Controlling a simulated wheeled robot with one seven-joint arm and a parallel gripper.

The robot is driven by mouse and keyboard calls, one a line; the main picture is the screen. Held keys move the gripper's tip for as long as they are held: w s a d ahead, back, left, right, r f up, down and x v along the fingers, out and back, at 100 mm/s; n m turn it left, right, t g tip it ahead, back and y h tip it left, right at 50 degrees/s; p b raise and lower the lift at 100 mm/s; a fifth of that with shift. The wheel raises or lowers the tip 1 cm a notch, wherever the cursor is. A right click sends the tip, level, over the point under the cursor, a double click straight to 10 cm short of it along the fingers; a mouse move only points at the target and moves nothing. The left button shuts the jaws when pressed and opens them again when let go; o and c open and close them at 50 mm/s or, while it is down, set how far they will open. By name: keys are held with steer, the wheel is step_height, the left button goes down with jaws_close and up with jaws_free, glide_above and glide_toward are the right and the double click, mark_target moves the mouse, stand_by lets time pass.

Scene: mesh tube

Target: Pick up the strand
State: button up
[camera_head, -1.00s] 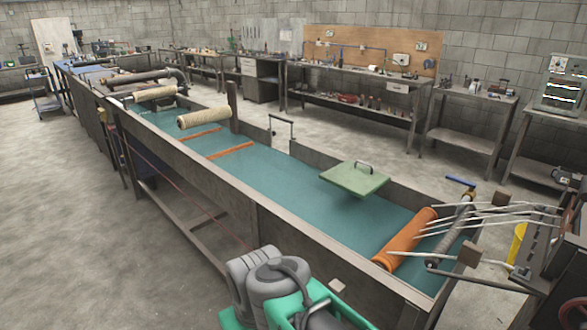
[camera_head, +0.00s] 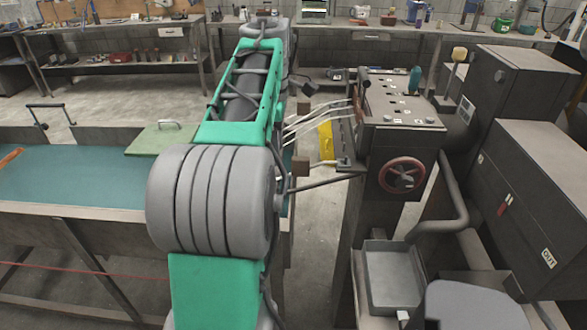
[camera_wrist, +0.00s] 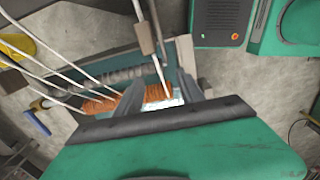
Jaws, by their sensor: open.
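Several pale strands run from the dark machine toward the trough in the head view (camera_head: 318,120). In the wrist view several strands (camera_wrist: 50,68) fan out at the left. One separate pale strand (camera_wrist: 156,62) passes through a brown block and reaches down between my fingers. My gripper (camera_wrist: 160,84) is open, its two dark fingers on either side of that strand's lower end. I cannot tell whether they touch it. An orange roller (camera_wrist: 99,106) lies beneath, partly behind the fingers. In the head view my arm hides the gripper and the roller.
The dark machine (camera_head: 400,105) with a red handwheel stands right of my arm. The teal-lined trough (camera_head: 70,185) and a green lid (camera_head: 155,140) are at the left. A grey roller (camera_wrist: 95,80) and blue handle (camera_wrist: 37,124) lie near the strands.

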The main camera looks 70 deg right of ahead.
mark_target(298, 169)
steer(key=s, duration=0.1)
steer(key=s+d, duration=0.1)
steer(key=s, duration=0.3)
steer(key=shift+d, duration=0.35)
step_height(298, 169, down, 7)
steer(key=shift+d, duration=0.15)
steer(key=shift+c, duration=0.4)
jaws_close()
